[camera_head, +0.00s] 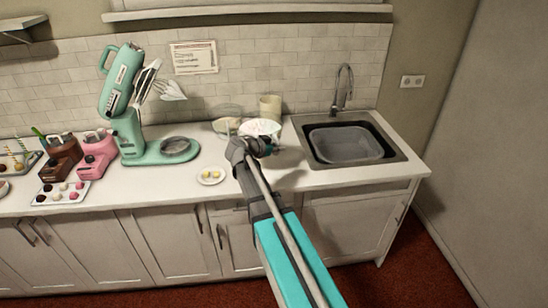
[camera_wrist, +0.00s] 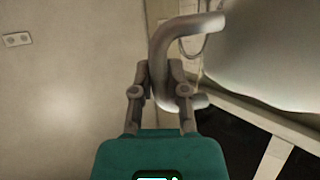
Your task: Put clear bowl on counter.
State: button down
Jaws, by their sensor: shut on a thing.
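The clear bowl (camera_head: 260,127) shows as a whitish round form just behind my gripper (camera_head: 258,146), over the back of the counter (camera_head: 212,193). In the wrist view, a pale, smooth, rounded body, apparently this bowl (camera_wrist: 270,50), fills the upper right. A thick grey curved handle (camera_wrist: 185,28) runs beside it. My gripper's fingers (camera_wrist: 160,80) are shut on this handle. My gripper and arm hide part of the bowl's lower side in the head view, so I cannot tell whether it touches the counter.
Two see-through bowls (camera_head: 228,125) and a beige canister (camera_head: 270,106) stand behind. The sink (camera_head: 345,146) and tap (camera_head: 343,88) are to the right. A small plate (camera_head: 210,176) and green mixer (camera_head: 122,110) are to the left. Some bare counter lies in front.

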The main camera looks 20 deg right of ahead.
jog(key=w+f, duration=0.1)
jog(key=w, duration=0.1)
jog(key=w+d+f+b, duration=0.1)
jog(key=w, duration=0.1)
jog(key=w+d+f+b, duration=0.1)
jog(key=shift+w+d, duration=0.2)
jog(key=shift+w, duration=0.2)
jog(key=w+d+f+b, duration=0.1)
jog(key=w+f+b, duration=0.3)
jog(key=f+b, duration=0.1)
jog(key=shift+d, duration=0.4)
jog(key=shift+w+d+f+b, duration=0.1)
jog(key=shift+w+f+b, duration=0.1)
jog(key=shift+f+b, duration=0.9)
jog(key=shift+w+d+f+b, duration=0.1)
jog(key=shift+w+f+b, duration=0.1)
jog(key=shift+f+b, duration=0.85)
jog(key=c, duration=0.6)
grip_release()
jog(key=shift+c, duration=0.2)
